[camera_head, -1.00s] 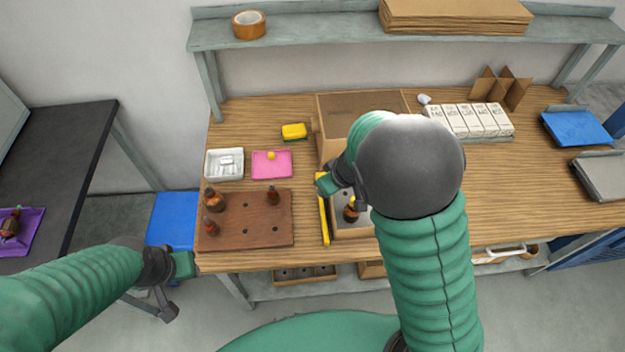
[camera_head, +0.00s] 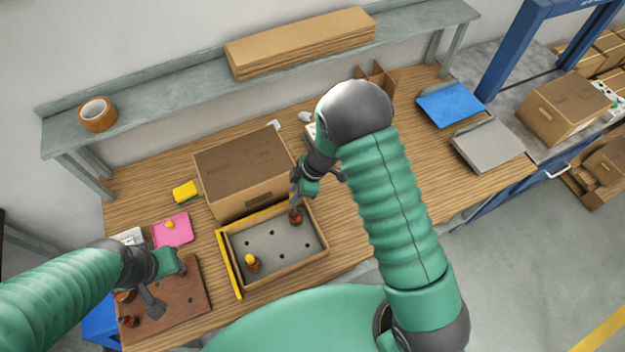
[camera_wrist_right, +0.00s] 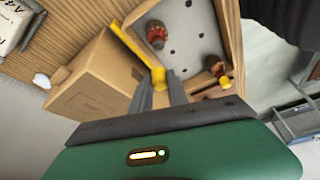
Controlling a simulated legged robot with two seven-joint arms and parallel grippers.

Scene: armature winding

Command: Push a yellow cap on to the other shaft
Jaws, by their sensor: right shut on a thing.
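A shallow tray (camera_head: 283,278) with a grey holed floor holds two red-brown armatures. One armature (camera_head: 252,266) at the front left has a yellow cap (camera_head: 250,259) on its upright shaft; the cap also shows in the right wrist view (camera_wrist_right: 225,82). The other armature (camera_head: 296,217) stands at the back right, with no cap seen on it. My right gripper (camera_head: 296,196) is just above it. In the right wrist view its fingertips are shut on a small yellow cap (camera_wrist_right: 158,75), apart from the bare armature (camera_wrist_right: 157,33) in the picture. My left gripper (camera_head: 170,284) is open over the brown board.
A cardboard box (camera_head: 245,170) stands right behind the tray. A yellow strip (camera_head: 229,264) runs along the tray's left side.

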